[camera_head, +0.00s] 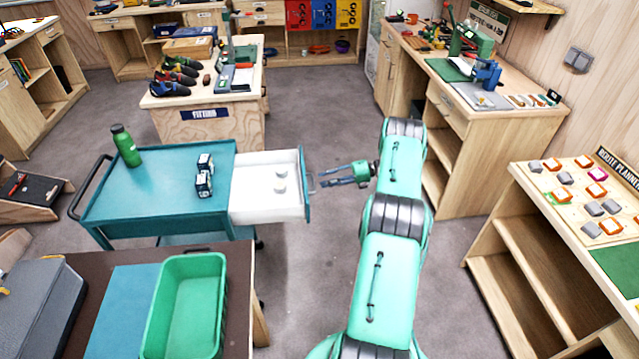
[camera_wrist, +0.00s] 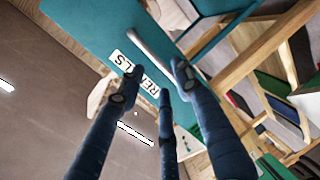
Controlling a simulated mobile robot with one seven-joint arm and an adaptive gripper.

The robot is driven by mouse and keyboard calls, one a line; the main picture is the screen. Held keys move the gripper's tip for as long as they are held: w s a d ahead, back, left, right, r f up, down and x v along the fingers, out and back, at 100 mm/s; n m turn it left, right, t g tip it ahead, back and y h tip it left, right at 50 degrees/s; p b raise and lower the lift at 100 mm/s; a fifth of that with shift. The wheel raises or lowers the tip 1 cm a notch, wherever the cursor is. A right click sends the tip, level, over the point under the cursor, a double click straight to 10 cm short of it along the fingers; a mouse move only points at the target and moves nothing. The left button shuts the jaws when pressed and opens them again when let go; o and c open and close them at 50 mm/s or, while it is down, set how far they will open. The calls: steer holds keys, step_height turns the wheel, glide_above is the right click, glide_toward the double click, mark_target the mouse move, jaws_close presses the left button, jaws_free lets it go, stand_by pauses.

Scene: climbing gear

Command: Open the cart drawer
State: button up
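The teal cart (camera_head: 130,192) stands at the left in the head view. Its white-lined drawer (camera_head: 262,199) sticks far out of the cart's right side, with two small white round things inside. The drawer's teal front (camera_wrist: 88,22) fills the upper wrist view, with a partly hidden label (camera_wrist: 122,62) and a silver bar handle (camera_wrist: 150,47). My gripper (camera_head: 324,181) is just right of the drawer front, fingers pointing at it. In the wrist view my gripper's (camera_wrist: 158,78) fingers are spread, with the handle ahead of them; I cannot tell whether they touch it.
A green bin (camera_head: 187,305) is on the near table. A wooden workbench (camera_head: 470,125) and a sloped board unit (camera_head: 530,230) stand at the right. Floor below the drawer is clear.

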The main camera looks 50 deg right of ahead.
steer(key=v, duration=0.7)
steer(key=shift+s+d, duration=0.25)
stand_by(0.4)
